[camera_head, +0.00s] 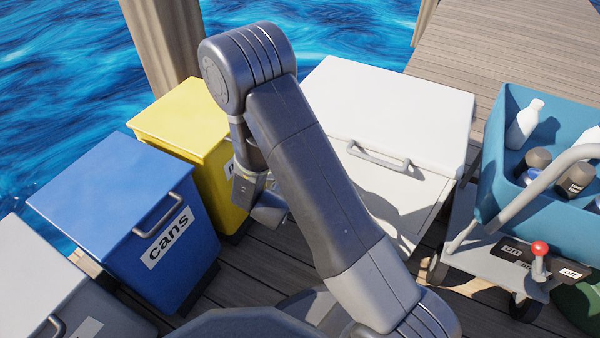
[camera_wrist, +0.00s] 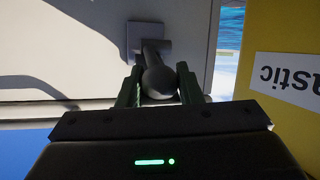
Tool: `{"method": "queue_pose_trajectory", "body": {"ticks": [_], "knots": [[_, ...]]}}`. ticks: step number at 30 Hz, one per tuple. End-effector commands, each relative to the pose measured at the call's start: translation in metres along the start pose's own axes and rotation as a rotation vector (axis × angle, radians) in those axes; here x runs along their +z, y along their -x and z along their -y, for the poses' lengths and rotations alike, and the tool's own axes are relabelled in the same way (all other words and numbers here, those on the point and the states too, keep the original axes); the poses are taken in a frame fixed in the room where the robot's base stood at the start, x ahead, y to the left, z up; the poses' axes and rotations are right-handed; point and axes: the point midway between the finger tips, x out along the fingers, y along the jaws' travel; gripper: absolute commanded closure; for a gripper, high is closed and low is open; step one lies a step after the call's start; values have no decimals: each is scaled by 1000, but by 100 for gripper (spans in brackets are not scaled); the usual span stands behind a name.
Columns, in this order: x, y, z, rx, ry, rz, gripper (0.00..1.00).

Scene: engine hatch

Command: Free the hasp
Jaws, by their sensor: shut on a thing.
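The hasp (camera_wrist: 159,78) shows in the wrist view as a grey round-ended knob on a short stem, standing out from a square grey plate (camera_wrist: 143,33) on a pale wall. My gripper (camera_wrist: 159,88) is shut on the knob, one dark green finger on each side of it. The large white box (camera_head: 390,105) with a grey bar handle (camera_head: 378,157) on its lid stands right of my arm in the head view. My arm hides the box's left side there, and the hasp cannot be made out.
A yellow bin (camera_head: 188,118) stands close left of my gripper; its label side (camera_wrist: 285,125) is near in the wrist view. A blue bin (camera_head: 125,190) marked "cans" and a grey bin (camera_head: 35,285) stand further left. A cart with a teal tub (camera_head: 492,165) stands at right.

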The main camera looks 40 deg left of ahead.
Motion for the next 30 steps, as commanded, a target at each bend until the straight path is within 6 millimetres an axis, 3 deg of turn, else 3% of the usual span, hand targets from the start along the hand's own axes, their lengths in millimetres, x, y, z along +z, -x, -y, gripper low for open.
{"method": "queue_pose_trajectory", "body": {"ticks": [6,7,10,20,23,30], "knots": [[2,1,1,-3,3,4,100],[2,1,1,-3,3,5,64],[2,1,0,-3,3,5,48],[1,4,0,-2,3,4,48],[0,15,0,-3,4,4,48],[-2,66,1,-7,8,5,48]]}}
